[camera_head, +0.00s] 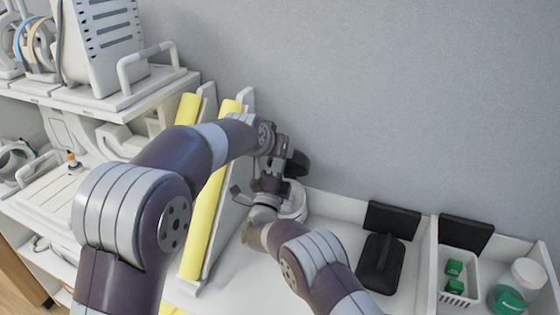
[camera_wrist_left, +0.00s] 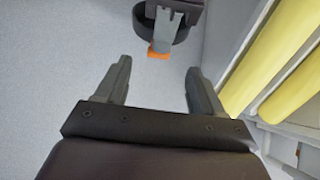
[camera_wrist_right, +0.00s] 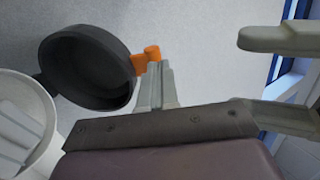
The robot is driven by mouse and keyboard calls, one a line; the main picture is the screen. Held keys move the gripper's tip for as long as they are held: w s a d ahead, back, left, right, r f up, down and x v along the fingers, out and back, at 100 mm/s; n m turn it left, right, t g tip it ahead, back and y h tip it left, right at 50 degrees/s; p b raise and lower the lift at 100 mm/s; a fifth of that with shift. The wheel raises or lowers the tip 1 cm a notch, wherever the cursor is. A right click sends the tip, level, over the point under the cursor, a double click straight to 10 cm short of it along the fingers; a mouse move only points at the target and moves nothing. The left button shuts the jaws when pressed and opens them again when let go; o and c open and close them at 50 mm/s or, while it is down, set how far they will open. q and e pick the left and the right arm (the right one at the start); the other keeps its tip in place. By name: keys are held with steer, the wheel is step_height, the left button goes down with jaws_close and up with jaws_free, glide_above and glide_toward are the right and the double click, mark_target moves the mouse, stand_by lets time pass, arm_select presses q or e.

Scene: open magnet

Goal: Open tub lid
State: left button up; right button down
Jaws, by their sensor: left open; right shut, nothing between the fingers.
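A white tub (camera_head: 293,206) stands against the back wall, partly hidden by my arms. Its round black lid (camera_head: 298,164) is raised and tilted, attached at the tub's side. In the right wrist view the tub's open mouth (camera_wrist_right: 22,130) and the lid's hollow underside (camera_wrist_right: 85,68) both show. My right gripper (camera_wrist_right: 155,75) is shut beside the lid's edge. An orange piece (camera_wrist_right: 146,60) shows at its fingertips; I cannot tell whether it belongs to the lid. My left gripper (camera_wrist_left: 158,85) is open and empty, facing the right gripper and lid from a short distance.
A black case (camera_head: 381,262) lies in the white tray at right. Further right are a white basket (camera_head: 458,270) with green items and a green-and-white jar (camera_head: 510,298). A grey wall is close behind.

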arm_select(q)
steer(key=s+a+f+n+g+y, duration=0.1)
steer(key=s+a+f, duration=0.2)
steer(key=s+a, duration=0.15)
steer(key=s+a+f+g, duration=0.1)
steer(key=s+a+f, duration=0.1)
steer(key=s+a, duration=0.3)
arm_select(e)
steer(key=w+g+b, duration=0.1)
steer(key=w+r+g+b, duration=0.1)
steer(key=w, duration=0.1)
steer(key=w+d+r+g+b, duration=0.1)
steer(key=shift+w+y, duration=0.3)
steer(key=shift+w, duration=0.05)
steer(key=shift+w+r, duration=0.1)
steer(key=shift+r, duration=0.1)
steer(key=shift+s+r, duration=0.1)
steer(key=shift+s, duration=0.15)
arm_select(q)
steer(key=s+a+f+g, duration=0.1)
steer(key=s+f+g, duration=0.2)
steer(key=s+f, duration=0.5)
steer(key=s+a+f+n+g+y, duration=0.1)
steer(key=s+f+g, duration=0.2)
steer(key=s+f, duration=0.5)
steer(key=s, duration=0.7)
steer(key=shift+s, duration=0.15)
